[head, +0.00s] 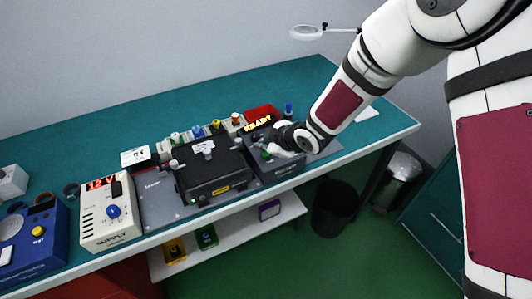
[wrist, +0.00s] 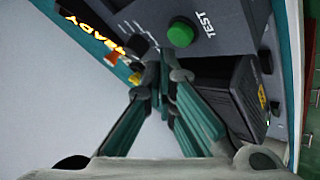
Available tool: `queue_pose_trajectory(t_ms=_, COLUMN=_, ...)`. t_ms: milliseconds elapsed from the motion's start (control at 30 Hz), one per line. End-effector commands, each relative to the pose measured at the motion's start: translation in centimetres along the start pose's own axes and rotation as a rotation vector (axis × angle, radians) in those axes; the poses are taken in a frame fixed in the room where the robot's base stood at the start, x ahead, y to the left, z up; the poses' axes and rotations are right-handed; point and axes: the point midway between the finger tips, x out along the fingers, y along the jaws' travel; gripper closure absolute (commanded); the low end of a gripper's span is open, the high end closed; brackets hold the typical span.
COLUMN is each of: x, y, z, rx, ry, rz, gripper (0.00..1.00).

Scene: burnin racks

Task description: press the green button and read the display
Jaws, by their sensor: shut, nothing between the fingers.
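The green button (wrist: 181,33) is round and sits on a dark grey box beside the word TEST. In the wrist view it is fully visible, just above and right of my fingertips, with a small gap in the picture. The display (wrist: 92,30) on the same box shows READY in yellow letters. The display also reads READY in the head view (head: 258,123). My gripper (wrist: 161,62) is shut and empty, over the box. In the head view my gripper (head: 272,150) covers part of the box's top; its height above the box is hard to tell.
A black fixture (head: 210,172) stands left of the box. Further left are a cream supply (head: 108,215) reading 12V and a blue unit (head: 38,240). Small coloured-top parts and a red bin (head: 262,113) line the back. The teal bench (head: 375,125) is mostly clear at right.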

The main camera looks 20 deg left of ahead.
Motion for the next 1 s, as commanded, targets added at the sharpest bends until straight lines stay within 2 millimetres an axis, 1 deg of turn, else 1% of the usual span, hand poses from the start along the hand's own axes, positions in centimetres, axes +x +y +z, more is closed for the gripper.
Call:
queue_pose_trajectory(t_ms=400, x=0.01, y=-0.01, z=0.01, rx=0.0, ry=0.0, rz=0.0, gripper=1.0)
queue_pose_trajectory(t_ms=700, x=0.58, y=-0.43, z=0.43, rx=0.0, ry=-0.001, rz=-0.001, gripper=1.0)
queue_pose_trajectory(t_ms=1000, x=0.58, y=-0.44, z=0.42, rx=0.0, ry=0.0, rz=0.0, gripper=1.0)
